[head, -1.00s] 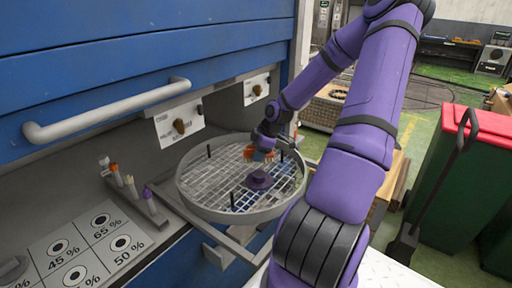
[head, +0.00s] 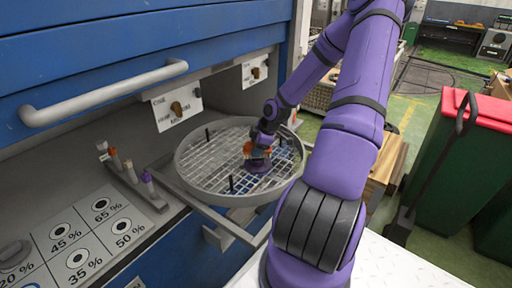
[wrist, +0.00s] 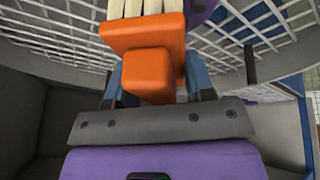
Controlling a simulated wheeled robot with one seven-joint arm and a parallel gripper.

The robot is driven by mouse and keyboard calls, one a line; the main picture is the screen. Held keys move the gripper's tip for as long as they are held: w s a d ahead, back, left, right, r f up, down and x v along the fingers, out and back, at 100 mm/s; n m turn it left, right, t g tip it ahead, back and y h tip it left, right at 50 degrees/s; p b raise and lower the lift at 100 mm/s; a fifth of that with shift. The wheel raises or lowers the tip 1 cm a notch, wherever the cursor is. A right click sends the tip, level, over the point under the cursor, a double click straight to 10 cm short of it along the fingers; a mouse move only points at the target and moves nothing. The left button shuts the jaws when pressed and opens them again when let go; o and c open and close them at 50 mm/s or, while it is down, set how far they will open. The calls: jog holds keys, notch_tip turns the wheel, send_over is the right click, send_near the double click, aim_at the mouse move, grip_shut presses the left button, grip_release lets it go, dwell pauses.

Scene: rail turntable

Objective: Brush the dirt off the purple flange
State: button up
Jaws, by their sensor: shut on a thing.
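The purple flange (head: 257,166) sits on the mesh of the round turntable basket (head: 187,183), right of its middle. My gripper (head: 257,145) is over it, shut on an orange brush (head: 250,150). In the wrist view the brush's orange block (wrist: 148,72) is between my gripper's fingers (wrist: 158,88), with pale bristles (wrist: 140,8) pointing away. A piece of the purple flange (wrist: 200,10) shows behind the brush at the top edge. The brush is at or just above the flange; contact and any dirt cannot be made out.
The basket has a raised rim and several black upright pegs (head: 231,184). A holder (head: 135,185) with several coloured-top sticks and a panel of percentage labels (head: 80,240) lie left. A blue cabinet with a grey handle (head: 105,92) overhangs. A red-lidded green bin (head: 445,160) stands right.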

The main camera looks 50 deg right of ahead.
jog(key=shift+f, duration=0.5)
dwell(0.7)
jog(key=shift+a, duration=1.2)
jog(key=shift+d+f, duration=0.1)
jog(key=shift+d, duration=2.35)
jog(key=shift+a, duration=2.5)
jog(key=shift+d, duration=2.5)
jog(key=shift+a, duration=2.5)
jog(key=shift+d, duration=2.4)
